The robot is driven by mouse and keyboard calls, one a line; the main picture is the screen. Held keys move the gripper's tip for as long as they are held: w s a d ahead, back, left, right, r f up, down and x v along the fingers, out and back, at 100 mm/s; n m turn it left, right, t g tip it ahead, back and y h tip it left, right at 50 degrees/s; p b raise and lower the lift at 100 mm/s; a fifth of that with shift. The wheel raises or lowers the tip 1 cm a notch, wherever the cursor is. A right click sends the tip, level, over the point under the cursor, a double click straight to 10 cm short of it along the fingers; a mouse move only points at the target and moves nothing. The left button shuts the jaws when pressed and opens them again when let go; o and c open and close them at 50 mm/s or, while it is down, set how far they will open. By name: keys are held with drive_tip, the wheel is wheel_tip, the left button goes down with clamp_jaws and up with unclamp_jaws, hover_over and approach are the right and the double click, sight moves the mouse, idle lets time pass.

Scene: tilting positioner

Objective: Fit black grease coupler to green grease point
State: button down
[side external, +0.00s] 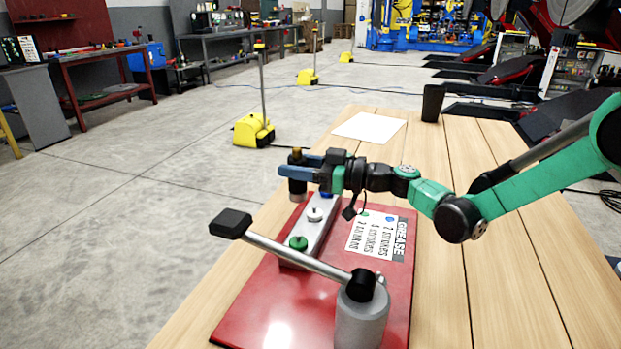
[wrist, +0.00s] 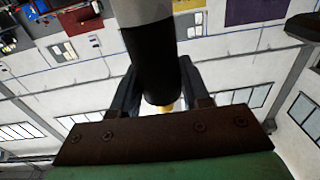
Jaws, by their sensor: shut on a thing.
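The black grease coupler (side external: 297,187) has a dark band, a grey lower end and a brownish top. My gripper (side external: 297,172) is shut around it and holds it roughly upright, apart from the points. In the wrist view, the coupler's black body (wrist: 158,65) stands between both fingers of my gripper (wrist: 160,95), with a yellow tip partly hidden behind my bracket. The green grease point (side external: 298,243) sits at the near end of a grey metal rail (side external: 306,258), lower in the picture than the coupler.
A red plate (side external: 265,290) carries the rail and a grease card (side external: 372,236). A grey pump (side external: 361,318) has a long black-gripped lever (side external: 296,258) reaching across the plate near the green point.

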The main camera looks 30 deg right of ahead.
drive_tip(key=shift+n+g+y, duration=0.3)
drive_tip(key=shift+s+a+f, duration=0.2)
drive_tip(key=shift+s+f, duration=0.15)
drive_tip(key=shift+f, duration=0.55)
drive_tip(key=shift+s+a+f, duration=0.15)
drive_tip(key=shift+s+f, duration=0.15)
drive_tip(key=shift+f, duration=0.65)
drive_tip(key=shift+s+a+f, duration=0.2)
drive_tip(key=shift+s+f, duration=0.15)
drive_tip(key=shift+f, duration=0.55)
drive_tip(key=shift+f, duration=1.05)
drive_tip(key=shift+c, duration=1.7)
unclamp_jaws()
drive_tip(key=v, duration=0.3)
wheel_tip(320, 180, up, 7)
drive_tip(key=shift+s, duration=0.1)
